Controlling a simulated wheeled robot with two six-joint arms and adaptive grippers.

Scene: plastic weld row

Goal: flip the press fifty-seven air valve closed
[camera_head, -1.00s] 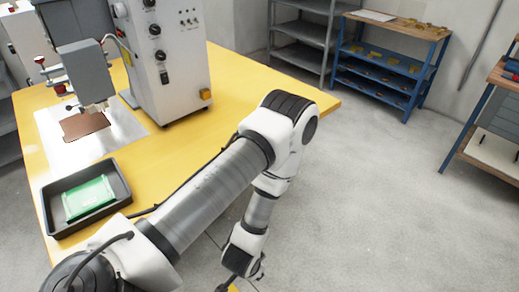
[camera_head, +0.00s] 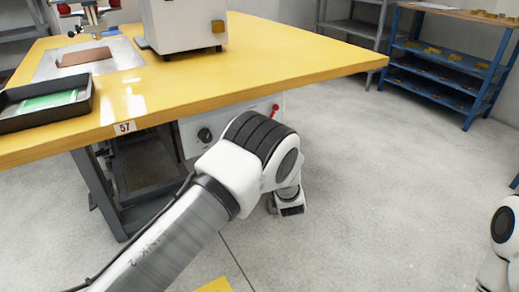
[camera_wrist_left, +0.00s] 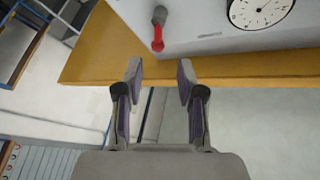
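The air valve has a red lever handle (camera_wrist_left: 158,38) on a dark grey fitting, set on a light grey panel (camera_wrist_left: 210,18) in the left wrist view. In the head view the small red handle (camera_head: 276,107) sits at the panel's right part, under the yellow table with the 57 label (camera_head: 124,127). My left gripper (camera_wrist_left: 160,72) is open and empty; the handle lies just beyond its fingertips, between their lines, apart from them. In the head view the left gripper (camera_head: 291,207) hangs below the table edge, partly hidden by my arm. My right gripper is out of view.
A round gauge (camera_wrist_left: 258,12) is beside the valve on the panel. A black knob (camera_head: 204,134) is further left. The yellow table's edge (camera_head: 300,75) overhangs the panel. A blue shelf (camera_head: 450,70) stands at the back right.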

